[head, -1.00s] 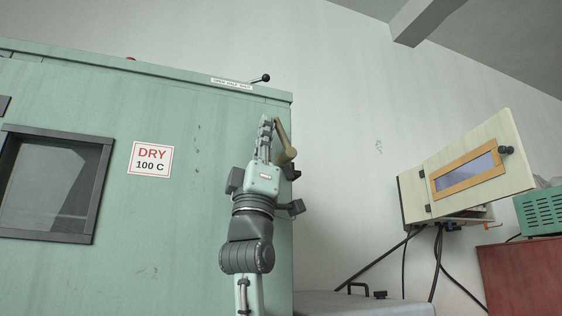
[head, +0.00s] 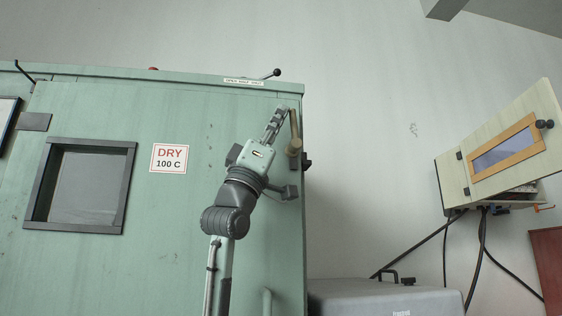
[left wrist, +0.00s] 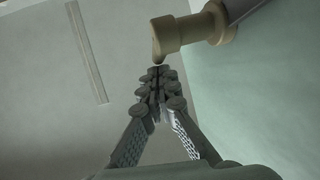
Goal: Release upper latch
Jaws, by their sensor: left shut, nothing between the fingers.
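A tan lever latch (head: 294,132) with a round hub is mounted near the upper right edge of a green cabinet door (head: 110,105). It stands nearly upright. My left gripper (head: 282,110) is shut and empty, pointing up and right, just left of the lever's upper part. In the left wrist view the latch's tan hub and arm (left wrist: 182,33) show just beyond the closed fingertips (left wrist: 157,72). I cannot tell whether they touch. A black ball-ended lever (head: 272,74) sticks up from the cabinet's top, beside a small label. My right gripper is out of view.
A framed window (head: 82,188) and a DRY 100 C sign (head: 169,158) are on the door. A grey box (head: 385,298) stands low to the right. A pale cabinet (head: 495,150) with black cables is farther right. The wall between is clear.

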